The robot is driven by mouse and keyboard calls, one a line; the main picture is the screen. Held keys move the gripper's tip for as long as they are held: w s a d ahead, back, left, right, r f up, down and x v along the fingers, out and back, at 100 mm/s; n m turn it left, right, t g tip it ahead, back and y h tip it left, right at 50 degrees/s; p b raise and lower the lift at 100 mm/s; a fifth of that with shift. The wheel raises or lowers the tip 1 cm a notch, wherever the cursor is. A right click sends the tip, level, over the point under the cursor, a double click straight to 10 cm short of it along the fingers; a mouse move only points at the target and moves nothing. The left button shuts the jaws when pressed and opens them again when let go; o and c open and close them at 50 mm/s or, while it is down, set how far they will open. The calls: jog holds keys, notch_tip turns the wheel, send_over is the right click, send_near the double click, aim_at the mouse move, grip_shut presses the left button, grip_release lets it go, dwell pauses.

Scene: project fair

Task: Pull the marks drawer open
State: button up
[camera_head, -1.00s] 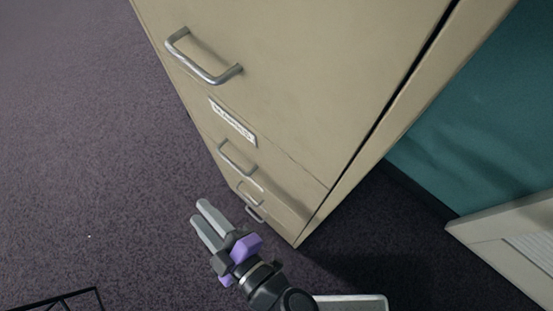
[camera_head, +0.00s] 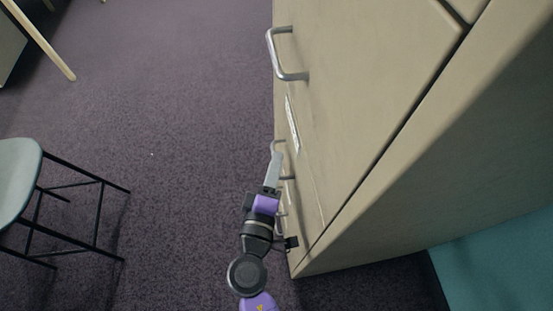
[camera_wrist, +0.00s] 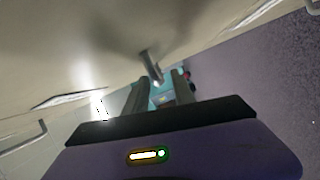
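A beige filing cabinet (camera_head: 365,90) stands at the right in the head view, its drawer fronts facing left and looking shut. A white label (camera_head: 292,124) is on it, too small to read, so I cannot tell which is the marks drawer. The top metal handle (camera_head: 287,58) is clear. A lower handle (camera_head: 278,147) is partly hidden by my gripper (camera_head: 275,158). In the wrist view my gripper (camera_wrist: 158,90) has its two dark fingers apart, with a metal handle (camera_wrist: 150,66) ahead between their tips. I cannot tell whether they touch it.
A grey chair (camera_head: 18,180) with black legs stands at the left. A wooden leg (camera_head: 45,45) shows at the top left. The purple carpet (camera_head: 165,110) between chair and cabinet is clear. A teal panel (camera_head: 500,265) is at the lower right.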

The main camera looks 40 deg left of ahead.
jog(key=shift+x, duration=0.85)
grip_shut()
jog(key=shift+f, duration=0.1)
dwell(0.7)
